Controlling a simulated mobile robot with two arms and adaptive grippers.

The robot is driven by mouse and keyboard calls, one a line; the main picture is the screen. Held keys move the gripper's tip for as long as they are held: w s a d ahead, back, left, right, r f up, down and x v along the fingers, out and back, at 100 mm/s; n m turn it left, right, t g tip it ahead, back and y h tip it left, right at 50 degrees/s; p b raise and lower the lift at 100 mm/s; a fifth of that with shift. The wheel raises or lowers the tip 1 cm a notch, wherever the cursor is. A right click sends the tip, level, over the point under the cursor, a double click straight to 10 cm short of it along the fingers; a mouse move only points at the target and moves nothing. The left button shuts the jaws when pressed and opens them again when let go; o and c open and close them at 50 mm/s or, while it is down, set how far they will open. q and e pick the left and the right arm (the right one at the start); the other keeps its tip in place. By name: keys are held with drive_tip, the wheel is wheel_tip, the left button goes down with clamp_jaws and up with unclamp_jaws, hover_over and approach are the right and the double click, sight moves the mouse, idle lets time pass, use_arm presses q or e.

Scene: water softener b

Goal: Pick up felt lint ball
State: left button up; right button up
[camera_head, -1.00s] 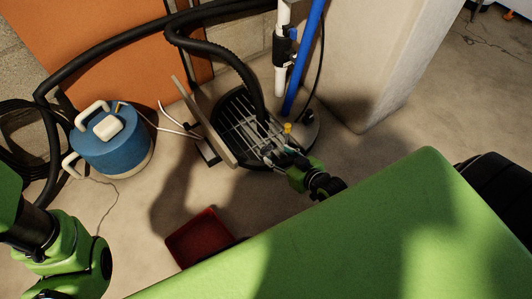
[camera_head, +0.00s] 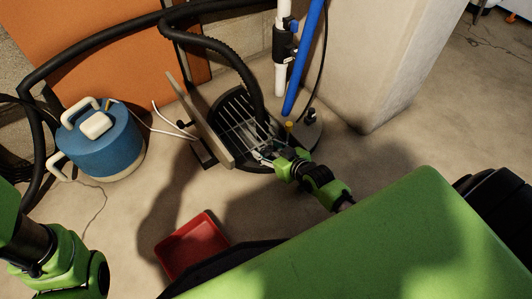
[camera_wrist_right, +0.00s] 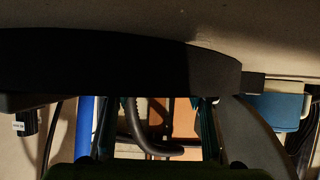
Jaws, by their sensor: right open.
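I cannot make out a felt lint ball in either view. My right gripper (camera_head: 263,153) is at the front right edge of a round black basin (camera_head: 222,127) with a pale slatted grate. Its fingers are over or just inside the rim; I cannot tell which. In the right wrist view the gripper (camera_wrist_right: 157,128) has two dark fingers standing wide apart, with no held thing visible between them. A black curved band covers the upper part of that view. My left arm is at the lower left, its gripper out of sight.
A black corrugated hose (camera_head: 237,62) runs down into the basin. A grey panel (camera_head: 200,118) stands at its left. White and blue pipes (camera_head: 304,62) rise behind. A blue canister (camera_head: 105,148) and a red tray (camera_head: 190,245) are on the concrete floor. A concrete pillar stands right.

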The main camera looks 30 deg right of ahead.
drive_tip(key=c, duration=0.8)
